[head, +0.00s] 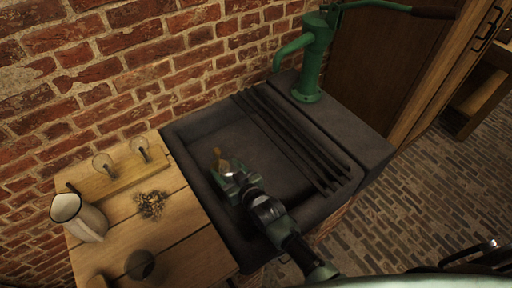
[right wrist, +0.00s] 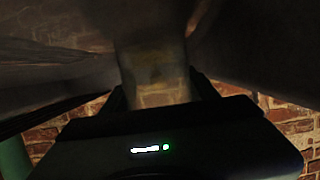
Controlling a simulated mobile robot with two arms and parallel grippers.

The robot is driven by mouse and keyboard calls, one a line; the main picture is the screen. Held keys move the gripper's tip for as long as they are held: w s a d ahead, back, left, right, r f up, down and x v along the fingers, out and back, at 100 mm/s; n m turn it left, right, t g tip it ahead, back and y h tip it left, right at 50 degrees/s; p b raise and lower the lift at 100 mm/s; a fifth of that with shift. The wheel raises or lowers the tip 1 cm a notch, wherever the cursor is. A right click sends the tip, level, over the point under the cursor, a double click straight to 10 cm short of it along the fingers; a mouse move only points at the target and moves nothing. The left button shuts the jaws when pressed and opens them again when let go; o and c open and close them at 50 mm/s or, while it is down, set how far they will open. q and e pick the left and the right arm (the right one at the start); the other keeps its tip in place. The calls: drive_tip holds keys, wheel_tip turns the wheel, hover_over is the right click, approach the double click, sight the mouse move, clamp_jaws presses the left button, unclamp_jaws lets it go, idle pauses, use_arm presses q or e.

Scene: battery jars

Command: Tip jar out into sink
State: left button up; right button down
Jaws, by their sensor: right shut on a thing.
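The dark stone sink (head: 187,150) lies in the middle of the head view, beside the wooden table. My right gripper (head: 229,172) is over the sink basin and is shut on a small glass jar (head: 218,157). The jar shows amber-brown at the gripper's far end. In the right wrist view the see-through jar (right wrist: 155,75) sits between the fingers, with a brownish patch inside. Brick wall shows at the bottom of that view, so the wrist is turned over. I cannot tell exactly how far the jar is tilted. My left gripper is not in view.
Two glass jars (head: 103,163) (head: 140,150) stand on a wooden board on the table (head: 185,210). A white pitcher (head: 85,222), a heap of brown bits (head: 151,204) and a dark round thing (head: 140,264) are there too. Dark slats (head: 295,140) and a green pump (head: 312,60) are right of the basin.

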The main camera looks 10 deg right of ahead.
drive_tip(key=shift+w+d+f+m+g+b, duration=0.3)
drive_tip(key=shift+w+d+f+m+b, duration=0.1)
drive_tip(key=shift+m, duration=0.2)
drive_tip(key=shift+d+r+y, duration=0.1)
drive_tip(key=shift+r+y, duration=0.2)
drive_tip(key=shift+w+d+r+m+g, duration=0.1)
drive_tip(key=shift+w+d+m+g, duration=0.25)
drive_tip(key=shift+m, duration=0.35)
drive_tip(key=shift+w+d+r+m+g+y+b, duration=0.2)
drive_tip(key=shift+r+m+g+y+b, duration=0.4)
drive_tip(key=shift+m, duration=0.35)
drive_tip(key=shift+w+d+r+m+g+y+b, duration=0.2)
drive_tip(key=shift+r+m+g+y+b, duration=0.25)
drive_tip(key=shift+r+m+y+b, duration=0.4)
drive_tip(key=shift+w+d+r+m+g+y+b, duration=0.1)
drive_tip(key=shift+d+r+m+g+y+b, duration=0.35)
drive_tip(key=shift+m, duration=0.65)
drive_tip(key=shift+a+r+m+y, duration=0.2)
drive_tip(key=shift+r+m+y, duration=0.1)
drive_tip(key=shift+r+m, duration=0.1)
drive_tip(key=shift+w+d+g, duration=0.15)
drive_tip(key=shift+g, duration=0.1)
